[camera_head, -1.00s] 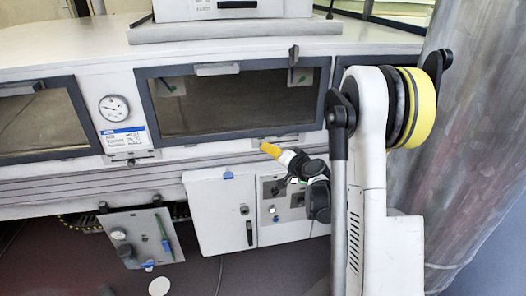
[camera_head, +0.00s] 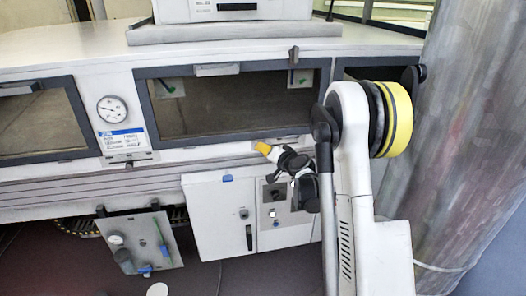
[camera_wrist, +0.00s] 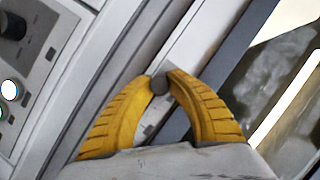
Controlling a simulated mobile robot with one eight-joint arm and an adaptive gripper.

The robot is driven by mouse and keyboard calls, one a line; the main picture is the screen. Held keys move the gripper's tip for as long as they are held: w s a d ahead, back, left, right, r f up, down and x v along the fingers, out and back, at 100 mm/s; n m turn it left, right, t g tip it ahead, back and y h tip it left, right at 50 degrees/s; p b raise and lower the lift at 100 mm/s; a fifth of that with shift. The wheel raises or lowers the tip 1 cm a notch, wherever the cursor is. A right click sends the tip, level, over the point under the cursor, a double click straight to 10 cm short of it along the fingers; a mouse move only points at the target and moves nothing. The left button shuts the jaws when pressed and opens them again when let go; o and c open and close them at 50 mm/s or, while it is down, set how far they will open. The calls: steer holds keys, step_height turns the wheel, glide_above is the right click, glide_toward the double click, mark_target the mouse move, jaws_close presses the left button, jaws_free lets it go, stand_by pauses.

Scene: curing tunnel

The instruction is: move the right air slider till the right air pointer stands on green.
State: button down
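In the wrist view my gripper (camera_wrist: 161,77) has two ribbed yellow fingers, with their tips on either side of a small dark round knob (camera_wrist: 159,86). The knob, which I take for the right air slider, sits on a pale strip beside a dark frame edge. In the head view my gripper (camera_head: 262,148) is at the lower edge of the middle window and hides the knob. A white plate with a green mark (camera_head: 300,78), seemingly the right air indicator, shows inside that window at upper right. Its pointer is too small to read.
A similar plate with a green mark (camera_head: 170,87) is at the window's left. A round gauge (camera_head: 111,109) stands left of the window. A white cabinet (camera_head: 215,205) and a panel with knobs (camera_head: 273,208) are below. A large metal column (camera_head: 475,130) stands at the right.

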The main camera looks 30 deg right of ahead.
steer(key=d, duration=0.1)
steer(key=s+d, duration=0.1)
steer(key=d, duration=0.1)
steer(key=shift+d, duration=0.2)
steer(key=c, duration=1.2)
jaws_free()
steer(key=shift+c, duration=0.2)
steer(key=shift+s, duration=0.1)
steer(key=v, duration=1.1)
steer(key=shift+s, duration=0.4)
steer(key=shift+r, duration=0.1)
